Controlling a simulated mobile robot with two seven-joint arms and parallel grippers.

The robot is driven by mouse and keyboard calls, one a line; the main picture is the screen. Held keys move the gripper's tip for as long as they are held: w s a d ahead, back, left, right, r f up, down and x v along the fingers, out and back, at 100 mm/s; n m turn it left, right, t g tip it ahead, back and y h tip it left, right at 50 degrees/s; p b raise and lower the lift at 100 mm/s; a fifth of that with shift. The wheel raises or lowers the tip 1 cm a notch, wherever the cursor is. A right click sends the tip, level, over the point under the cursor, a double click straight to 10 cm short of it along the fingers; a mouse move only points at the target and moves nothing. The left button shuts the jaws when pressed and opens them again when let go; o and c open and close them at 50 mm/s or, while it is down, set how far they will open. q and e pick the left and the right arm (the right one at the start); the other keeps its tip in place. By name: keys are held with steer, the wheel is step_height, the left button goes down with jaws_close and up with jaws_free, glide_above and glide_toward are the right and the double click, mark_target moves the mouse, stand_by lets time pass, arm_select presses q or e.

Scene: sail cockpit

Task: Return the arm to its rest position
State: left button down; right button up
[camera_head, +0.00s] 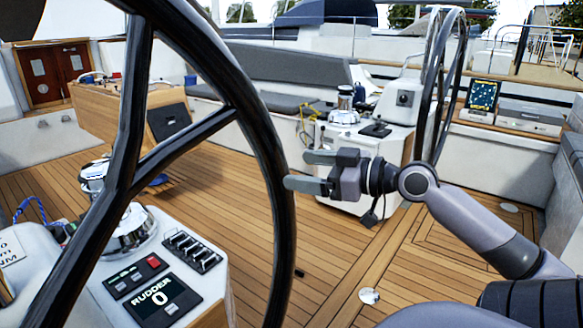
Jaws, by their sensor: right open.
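My right arm (478,224) comes in from the lower right and reaches left across the cockpit. My right gripper (306,171) points left, with its two fingers apart and nothing between them. Its fingertips are close to the rim of the near steering wheel in the picture; I cannot tell whether they touch it. My left gripper is not in view.
The near black steering wheel (262,128) crosses the left foreground. A console (208,287) with a rudder display stands at lower left. Another white console (372,148) and wheel (436,85) stand behind my arm. The teak floor (335,245) is mostly clear.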

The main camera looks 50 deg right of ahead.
steer(key=f, duration=0.4)
steer(key=d+f+m+g+h, duration=0.1)
steer(key=f, duration=0.2)
steer(key=f+m+h, duration=0.1)
steer(key=f, duration=0.3)
steer(key=shift+s+d+f+g, duration=0.2)
steer(key=shift+s+f+g, duration=0.1)
steer(key=shift+f, duration=0.05)
steer(key=s+a+f+m+g+h, duration=0.1)
steer(key=s+a+f, duration=0.1)
steer(key=f, duration=0.6)
steer(key=s+a+f+m+g, duration=0.1)
steer(key=s+a+f, duration=0.15)
steer(key=f, duration=0.45)
steer(key=s+a+f, duration=0.2)
steer(key=a+f, duration=0.2)
steer(key=a, duration=0.3)
steer(key=s+a+f+n+g, duration=0.1)
steer(key=s+a+f, duration=0.1)
steer(key=a+f, duration=0.2)
steer(key=s+a+f+g+y, duration=0.1)
steer(key=a+f, duration=0.3)
steer(key=a, duration=0.6)
steer(key=shift+s+a+f+p, duration=0.15)
steer(key=shift+s+a+p, duration=0.1)
steer(key=shift+s+p, duration=0.2)
